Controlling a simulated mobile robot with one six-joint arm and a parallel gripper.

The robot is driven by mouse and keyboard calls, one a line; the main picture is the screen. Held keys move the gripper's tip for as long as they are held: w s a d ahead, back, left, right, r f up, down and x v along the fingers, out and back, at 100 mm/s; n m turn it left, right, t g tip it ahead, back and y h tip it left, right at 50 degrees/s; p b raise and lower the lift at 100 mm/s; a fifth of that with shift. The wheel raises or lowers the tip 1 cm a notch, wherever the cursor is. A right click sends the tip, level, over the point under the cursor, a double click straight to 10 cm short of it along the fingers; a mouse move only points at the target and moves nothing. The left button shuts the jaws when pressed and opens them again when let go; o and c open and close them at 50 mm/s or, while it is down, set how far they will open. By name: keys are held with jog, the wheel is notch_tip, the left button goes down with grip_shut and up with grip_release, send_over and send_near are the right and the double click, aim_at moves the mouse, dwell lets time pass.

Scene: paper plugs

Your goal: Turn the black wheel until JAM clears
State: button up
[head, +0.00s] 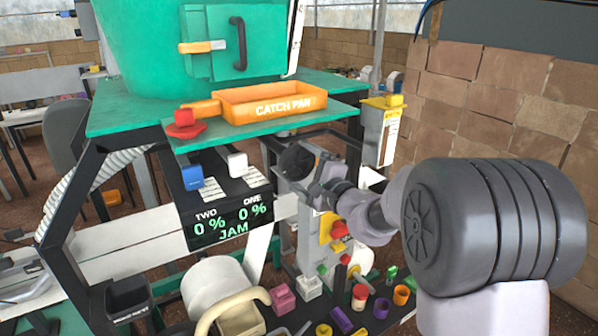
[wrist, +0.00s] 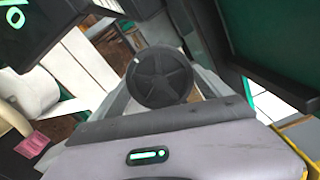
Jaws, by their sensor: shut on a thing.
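The black wheel (head: 297,161) is a spoked disc on the machine, left of and touching my gripper (head: 318,187). In the wrist view the wheel (wrist: 158,78) shows face-on just beyond the gripper body. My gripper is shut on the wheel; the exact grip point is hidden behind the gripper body. The black display (head: 230,225) reads TWO 0 %, ONE 0 %, with JAM lit in green below. A corner of the display (wrist: 15,20) also shows in the wrist view.
An orange catch pan (head: 270,104) sits on the green shelf above the wheel. Several coloured plugs and rings lie on the dark tray below, with a cream roll (head: 216,285) to the left.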

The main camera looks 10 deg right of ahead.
jog(key=shift+f+n+b, duration=0.1)
jog(key=shift+n+b, duration=3.2)
jog(key=shift+b, duration=2.45)
jog(key=shift+n+b, duration=0.7)
jog(key=shift+n, duration=0.7)
jog(key=o, duration=1.2)
jog(key=shift+s, duration=0.1)
